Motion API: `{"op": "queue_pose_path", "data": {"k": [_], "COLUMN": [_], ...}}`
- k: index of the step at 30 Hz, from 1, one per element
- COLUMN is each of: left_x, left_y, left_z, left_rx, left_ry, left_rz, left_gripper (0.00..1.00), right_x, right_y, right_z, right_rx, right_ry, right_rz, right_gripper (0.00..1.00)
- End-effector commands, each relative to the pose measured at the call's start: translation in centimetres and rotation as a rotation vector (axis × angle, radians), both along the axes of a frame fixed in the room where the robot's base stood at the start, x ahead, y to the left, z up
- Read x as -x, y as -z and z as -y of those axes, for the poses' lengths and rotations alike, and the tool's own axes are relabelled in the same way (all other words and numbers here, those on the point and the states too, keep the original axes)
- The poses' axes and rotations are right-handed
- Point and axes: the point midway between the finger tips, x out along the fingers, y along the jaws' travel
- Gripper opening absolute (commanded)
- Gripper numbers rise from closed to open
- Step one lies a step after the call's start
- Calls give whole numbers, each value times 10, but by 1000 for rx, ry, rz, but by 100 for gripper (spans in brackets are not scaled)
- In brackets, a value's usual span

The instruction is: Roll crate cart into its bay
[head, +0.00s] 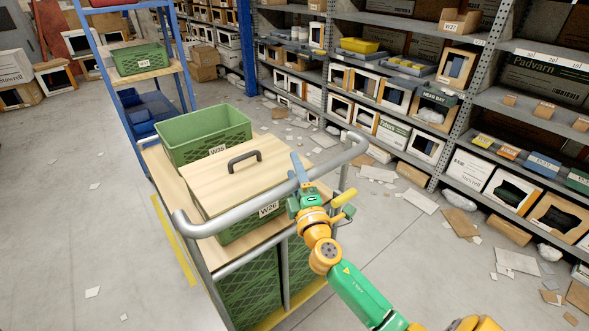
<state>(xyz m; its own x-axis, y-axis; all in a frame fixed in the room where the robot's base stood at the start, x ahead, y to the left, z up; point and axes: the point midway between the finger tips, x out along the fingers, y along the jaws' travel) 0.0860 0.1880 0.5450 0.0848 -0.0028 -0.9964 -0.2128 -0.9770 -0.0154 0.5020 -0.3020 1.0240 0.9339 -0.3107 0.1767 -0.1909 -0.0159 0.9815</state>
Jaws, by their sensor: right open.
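The crate cart (215,230) stands in the middle, with a grey tubular push handle (248,205) across its near end. On its wooden top sit an open green crate (205,135) labelled W35 and a green crate (235,228) labelled W26, covered by a wooden lid (215,180) with a dark grip. More green crates (250,292) stand below. My right gripper (318,183) is open at the right part of the handle; I cannot tell whether it touches the bar. My left gripper is out of view. A yellow floor strip (174,241) runs along the cart's left side.
A blue-framed rack (110,100) holding green and blue crates stands just beyond the cart. Grey shelving (450,120) with boxes lines the right. Cardboard and paper scraps (420,201) litter the floor there. The floor at left (60,200) is mostly clear.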

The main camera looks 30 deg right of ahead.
Motion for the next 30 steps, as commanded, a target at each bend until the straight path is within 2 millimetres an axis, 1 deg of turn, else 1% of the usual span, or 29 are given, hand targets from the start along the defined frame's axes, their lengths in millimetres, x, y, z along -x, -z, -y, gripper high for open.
{"op": "queue_pose_path", "data": {"k": [2,3,5,6,8,9,10,30], "left_x": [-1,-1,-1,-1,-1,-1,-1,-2], "left_y": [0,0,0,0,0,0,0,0], "left_z": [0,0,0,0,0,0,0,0], "left_rx": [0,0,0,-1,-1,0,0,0], "left_ry": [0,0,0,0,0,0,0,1], "left_rz": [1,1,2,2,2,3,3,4], "left_gripper": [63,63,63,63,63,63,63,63], "right_x": [0,0,0,0,0,0,0,0], "right_y": [0,0,0,0,0,0,0,-1], "right_z": [0,0,0,0,0,0,0,0], "right_rx": [0,0,0,0,0,0,0,0], "right_ry": [0,0,0,0,0,0,0,0], "right_rz": [0,0,0,0,0,0,0,3], "right_gripper": [64,62,45,35,18,8,0,0]}}
